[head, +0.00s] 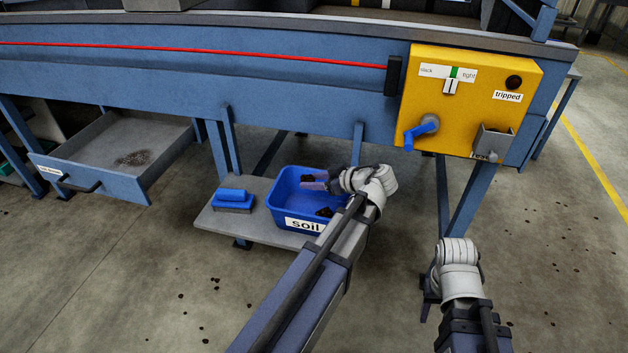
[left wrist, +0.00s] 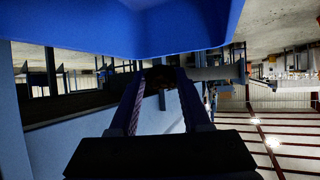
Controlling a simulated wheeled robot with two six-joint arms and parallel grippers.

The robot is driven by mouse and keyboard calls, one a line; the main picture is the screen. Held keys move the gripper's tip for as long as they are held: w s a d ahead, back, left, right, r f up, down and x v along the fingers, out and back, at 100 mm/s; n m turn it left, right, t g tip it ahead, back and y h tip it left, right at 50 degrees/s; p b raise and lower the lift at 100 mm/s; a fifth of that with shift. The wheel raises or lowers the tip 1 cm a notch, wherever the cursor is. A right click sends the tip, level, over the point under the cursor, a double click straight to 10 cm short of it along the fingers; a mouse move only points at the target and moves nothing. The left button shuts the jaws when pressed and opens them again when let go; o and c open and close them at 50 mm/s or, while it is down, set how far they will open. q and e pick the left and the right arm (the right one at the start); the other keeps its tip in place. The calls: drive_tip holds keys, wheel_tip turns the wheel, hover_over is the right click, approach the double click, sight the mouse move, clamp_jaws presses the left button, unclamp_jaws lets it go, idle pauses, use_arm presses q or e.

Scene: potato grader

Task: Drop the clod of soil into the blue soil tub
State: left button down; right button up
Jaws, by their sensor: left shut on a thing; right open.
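The blue soil tub (head: 276,211) stands on a low grey shelf, with a white "soil" label on its front. My left gripper (head: 312,180) is over the tub's opening, its fingers pointing left. It is shut on a dark clod of soil (left wrist: 159,75), seen between the fingertips in the left wrist view, where blue tub wall fills the top. Another dark lump (head: 325,212) shows inside the tub near the front. My left wrist hides the tub's right part. My right gripper (head: 428,298) is open and empty above the floor at right, partly hidden by its wrist.
A blue brush (head: 233,200) lies on the grey shelf (head: 215,219) left of the tub. An open drawer (head: 110,172) with dirt in it juts out at left. A yellow control box (head: 465,105) with a blue handle hangs at right. Dark crumbs dot the floor.

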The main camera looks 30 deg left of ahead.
use_arm(q)
wheel_tip(320, 180, down, 4)
drive_tip(key=b, duration=0.3)
use_arm(e)
wheel_tip(320, 180, down, 4)
drive_tip(key=shift+r, duration=0.1)
use_arm(q)
drive_tip(key=shift+r, duration=0.1)
drive_tip(key=shift+c, duration=1.4)
unclamp_jaws()
drive_tip(key=p+v, duration=0.3)
drive_tip(key=v, duration=0.4)
drive_tip(key=shift+d+p, duration=0.4)
use_arm(e)
wheel_tip(320, 180, up, 4)
drive_tip(key=shift+f, duration=0.15)
use_arm(q)
drive_tip(key=shift+r, duration=0.15)
